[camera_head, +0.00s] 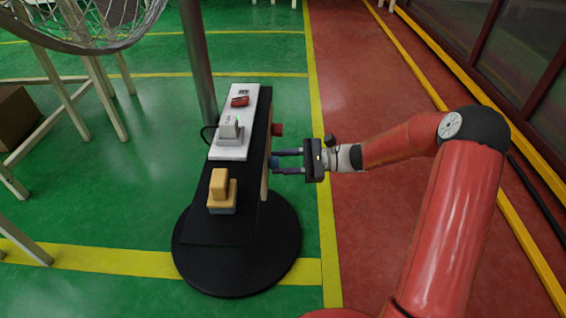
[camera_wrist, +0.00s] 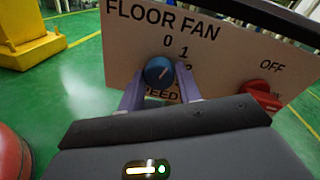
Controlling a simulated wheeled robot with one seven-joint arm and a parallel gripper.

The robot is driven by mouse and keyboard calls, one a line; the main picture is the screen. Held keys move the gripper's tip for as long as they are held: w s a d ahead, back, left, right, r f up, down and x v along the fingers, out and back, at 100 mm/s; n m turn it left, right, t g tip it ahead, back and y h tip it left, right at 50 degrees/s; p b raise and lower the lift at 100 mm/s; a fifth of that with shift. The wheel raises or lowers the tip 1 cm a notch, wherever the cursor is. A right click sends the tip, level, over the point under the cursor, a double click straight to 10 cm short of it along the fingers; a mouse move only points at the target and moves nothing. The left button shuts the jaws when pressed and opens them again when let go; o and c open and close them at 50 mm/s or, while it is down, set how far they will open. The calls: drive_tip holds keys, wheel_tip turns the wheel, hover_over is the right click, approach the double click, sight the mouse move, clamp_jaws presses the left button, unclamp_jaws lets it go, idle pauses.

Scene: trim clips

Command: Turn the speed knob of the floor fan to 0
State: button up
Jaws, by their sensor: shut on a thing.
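In the head view the knob (camera_head: 274,161) shows as a small blue spot on the stand's right side. My gripper (camera_head: 280,161) reaches in from the right and is shut on the knob, one finger on each side. In the wrist view the fingers (camera_wrist: 160,80) hide part of the SPEED lettering.
A red knob (camera_wrist: 262,95) marked OFF sits beside it on the panel, also visible in the head view (camera_head: 277,129). The stand's top holds a white switch panel (camera_head: 231,152) and a yellow block (camera_head: 219,186). A grey pole (camera_head: 197,60) stands behind.

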drive_tip(key=shift+n+b, duration=0.55)
drive_tip(key=shift+n, duration=1.25)
drive_tip(key=o, duration=1)
drive_tip(key=shift+c, duration=0.2)
drive_tip(key=shift+d, duration=0.1)
drive_tip(key=d, duration=0.7)
drive_tip(key=shift+d+r+p, duration=0.2)
drive_tip(key=shift+d+p, duration=0.1)
drive_tip(key=shift+d, duration=0.05)
